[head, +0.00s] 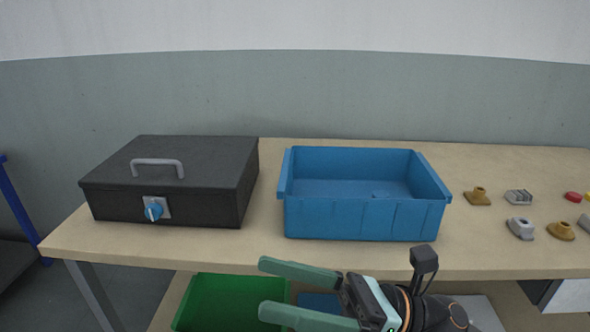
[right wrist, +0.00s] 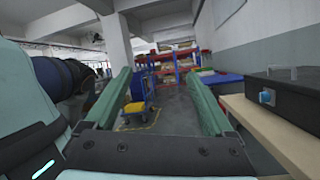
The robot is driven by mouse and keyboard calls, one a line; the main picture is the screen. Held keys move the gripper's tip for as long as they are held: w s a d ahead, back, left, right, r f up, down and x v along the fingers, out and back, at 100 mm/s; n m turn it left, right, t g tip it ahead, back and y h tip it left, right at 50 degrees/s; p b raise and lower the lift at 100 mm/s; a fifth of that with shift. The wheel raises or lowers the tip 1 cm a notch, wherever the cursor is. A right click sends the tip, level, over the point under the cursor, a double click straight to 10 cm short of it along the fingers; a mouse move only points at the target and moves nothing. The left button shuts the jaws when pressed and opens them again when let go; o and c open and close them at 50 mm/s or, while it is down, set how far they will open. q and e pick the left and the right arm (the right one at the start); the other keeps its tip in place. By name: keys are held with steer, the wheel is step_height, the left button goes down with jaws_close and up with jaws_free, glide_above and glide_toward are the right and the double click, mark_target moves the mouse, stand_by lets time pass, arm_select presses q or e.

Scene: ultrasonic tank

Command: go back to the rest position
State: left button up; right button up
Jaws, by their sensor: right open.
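My right gripper (head: 286,290) is in front of the table's front edge in the head view, below the blue bin. Its two green fingers point left and are spread apart with nothing between them. In the right wrist view the gripper (right wrist: 165,105) is also open and empty. My left gripper is not seen in the head view. The blue bin (head: 365,220) stands on the table and looks empty apart from a small blue shape inside. A black box (head: 200,165) with a grey handle and a blue knob (head: 153,212) stands shut to its left.
The wooden table (head: 480,250) carries several small brown and grey parts, such as a brown one (head: 477,197), at the right. A green bin (head: 230,300) sits on a lower shelf. The right wrist view shows open floor and a blue trolley (right wrist: 138,112) beyond the fingers.

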steer(key=w+d+f+m+t+h, duration=0.3)
steer(key=w+f+m+t, duration=0.15)
steer(key=m+t, duration=0.6)
steer(key=w+d+f+m+t+h, duration=0.3)
steer(key=w+m+t, duration=0.3)
steer(key=m, duration=0.8)
steer(key=d+f+m+t+h, duration=0.2)
steer(key=d+f+m+h, duration=0.3)
steer(key=f+m+h, duration=0.5)
steer(key=s+d+f+m+g+h, duration=0.2)
steer(key=s+f+m+g, duration=0.2)
steer(key=s+f+m, duration=0.55)
steer(key=s+d+f+m+g+h, duration=0.15)
steer(key=s+f+m+g, duration=0.35)
steer(key=f, duration=1)
arm_select(q)
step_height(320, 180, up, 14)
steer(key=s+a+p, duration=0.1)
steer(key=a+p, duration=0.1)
steer(key=p, duration=1.6)
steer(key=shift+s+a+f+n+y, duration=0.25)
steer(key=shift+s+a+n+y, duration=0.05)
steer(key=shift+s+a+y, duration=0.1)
arm_select(e)
steer(key=s+d+r, duration=0.1)
steer(key=d+r, duration=0.2)
steer(key=r, duration=1.1)
steer(key=shift+d+t, duration=0.15)
steer(key=shift+t, duration=0.2)
